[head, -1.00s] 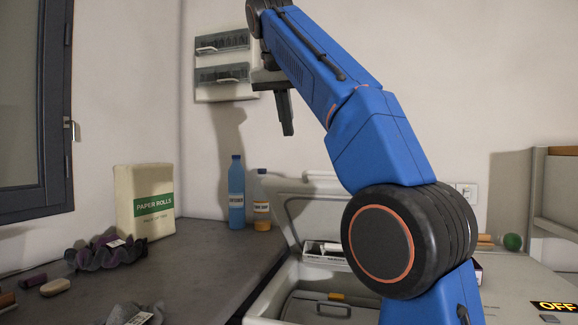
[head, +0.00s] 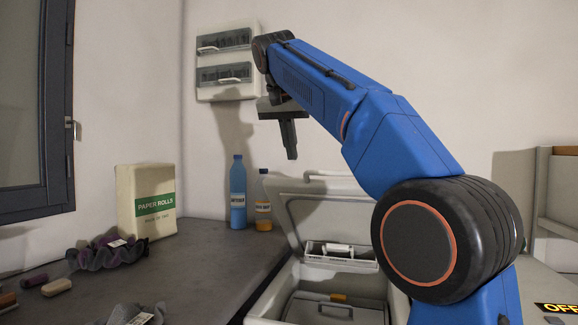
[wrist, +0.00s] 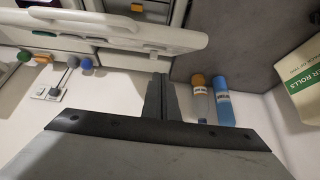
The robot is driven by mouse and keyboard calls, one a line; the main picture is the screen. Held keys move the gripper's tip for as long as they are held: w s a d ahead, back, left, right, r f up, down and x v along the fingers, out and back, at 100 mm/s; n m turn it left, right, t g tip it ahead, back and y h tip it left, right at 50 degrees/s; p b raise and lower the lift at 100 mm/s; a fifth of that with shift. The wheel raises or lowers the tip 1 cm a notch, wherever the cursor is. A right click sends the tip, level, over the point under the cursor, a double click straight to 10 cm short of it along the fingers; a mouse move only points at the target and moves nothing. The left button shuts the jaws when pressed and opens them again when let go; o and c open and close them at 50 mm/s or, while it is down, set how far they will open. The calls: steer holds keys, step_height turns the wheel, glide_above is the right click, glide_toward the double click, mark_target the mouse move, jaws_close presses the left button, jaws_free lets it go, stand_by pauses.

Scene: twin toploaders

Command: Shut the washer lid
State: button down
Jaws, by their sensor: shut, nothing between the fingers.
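The washer (head: 268,300) stands low in the middle of the head view with its top open. Its pale lid (head: 288,196) is raised and leans back near the wall; my arm hides its right part. In the wrist view the lid (wrist: 100,32) shows as a long pale edge across the upper left. My gripper (head: 291,154) is shut and empty, pointing down in the air above the raised lid. Its fingers also show in the wrist view (wrist: 160,98), apart from the lid.
A blue bottle (head: 237,195) and an orange-and-clear bottle (head: 263,203) stand at the back of the dark counter (head: 205,262), left of the washer. A paper rolls pack (head: 150,205) stands further left. An OFF sign (head: 556,308) lies at the lower right.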

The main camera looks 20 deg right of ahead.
steer(key=shift+x, duration=0.9)
steer(key=shift+s+a+f, duration=0.45)
steer(key=shift+s+f, duration=0.2)
steer(key=shift+s, duration=0.1)
steer(key=shift+s+a+f, duration=0.35)
steer(key=shift+s+f, duration=0.15)
steer(key=shift+f, duration=0.25)
